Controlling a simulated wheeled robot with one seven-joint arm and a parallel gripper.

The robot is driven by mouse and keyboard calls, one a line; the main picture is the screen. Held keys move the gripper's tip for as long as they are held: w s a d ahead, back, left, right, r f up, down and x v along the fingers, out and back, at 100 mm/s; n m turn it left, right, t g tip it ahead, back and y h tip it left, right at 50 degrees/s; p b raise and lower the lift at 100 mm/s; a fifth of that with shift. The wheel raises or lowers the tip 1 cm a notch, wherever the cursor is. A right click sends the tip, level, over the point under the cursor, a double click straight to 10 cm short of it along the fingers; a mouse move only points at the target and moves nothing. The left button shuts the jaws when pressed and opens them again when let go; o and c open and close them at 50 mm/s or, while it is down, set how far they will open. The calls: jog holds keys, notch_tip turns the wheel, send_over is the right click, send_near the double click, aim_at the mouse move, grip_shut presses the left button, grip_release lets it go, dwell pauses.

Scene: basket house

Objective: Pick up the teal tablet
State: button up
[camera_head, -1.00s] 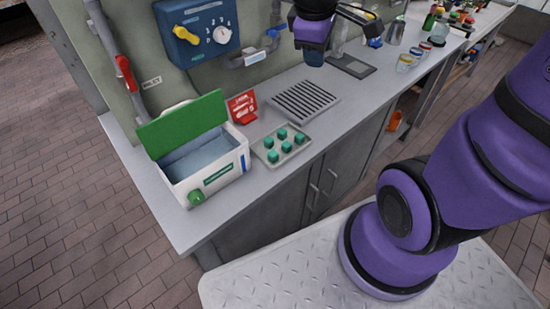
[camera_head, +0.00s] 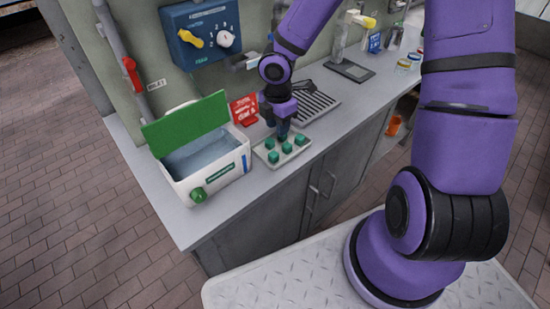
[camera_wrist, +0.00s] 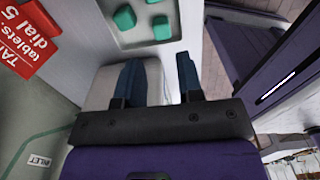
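Several teal tablets sit apart on a shallow pale tray (camera_head: 262,160) on the counter. Clear ones in the head view are at the left (camera_head: 269,143), front (camera_head: 273,156), middle (camera_head: 288,147) and right (camera_head: 300,139). My gripper (camera_head: 283,136) points down over the back of the tray, partly hiding the tablet there. In the wrist view, my gripper's two dark fingers (camera_wrist: 158,78) are apart with nothing visibly held between them. Two tablets, one (camera_wrist: 125,17) and another (camera_wrist: 160,28), show beyond the fingertips, with a third cut off at the top edge.
A white box (camera_head: 222,177) with its green lid (camera_head: 186,122) open stands left of the tray. A red card (camera_head: 244,110), partly readable as "tablets: dial 5", stands behind the tray. A slotted grey rack (camera_head: 318,103) lies behind right.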

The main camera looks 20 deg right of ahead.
aim_at(276, 152)
jog(key=shift+a+f, duration=0.15)
jog(key=shift+f, duration=2.65)
jog(key=shift+a+f, duration=0.1)
jog(key=shift+f, duration=2.7)
jog(key=c, duration=0.5)
